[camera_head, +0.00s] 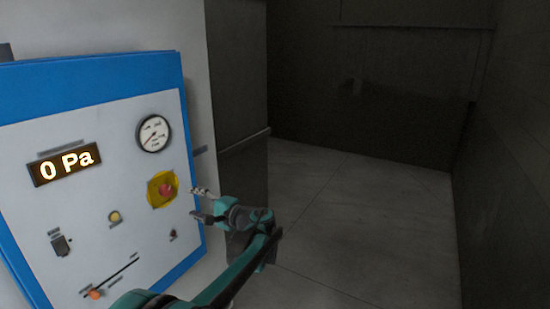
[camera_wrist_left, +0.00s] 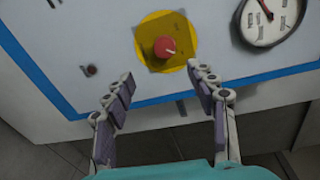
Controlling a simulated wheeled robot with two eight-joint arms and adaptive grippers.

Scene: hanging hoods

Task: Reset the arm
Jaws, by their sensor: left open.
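My left arm comes up from the bottom of the head view, teal and black. My left gripper (camera_head: 200,204) is open and empty, in front of the right edge of the control panel (camera_head: 110,119). A red emergency button (camera_head: 167,190) on a yellow plate sits just above and left of the fingers. In the left wrist view the left gripper (camera_wrist_left: 165,92) shows both fingers spread apart, with the red button (camera_wrist_left: 164,47) beyond them and apart from them. My right gripper is in neither view.
The panel carries a display (camera_head: 65,163) reading 0 Pa, a round gauge (camera_head: 153,134), a yellow button (camera_head: 115,217), a black switch (camera_head: 61,243) and an orange slider knob (camera_head: 95,294). Open grey floor (camera_head: 370,215) lies to the right, bounded by dark walls.

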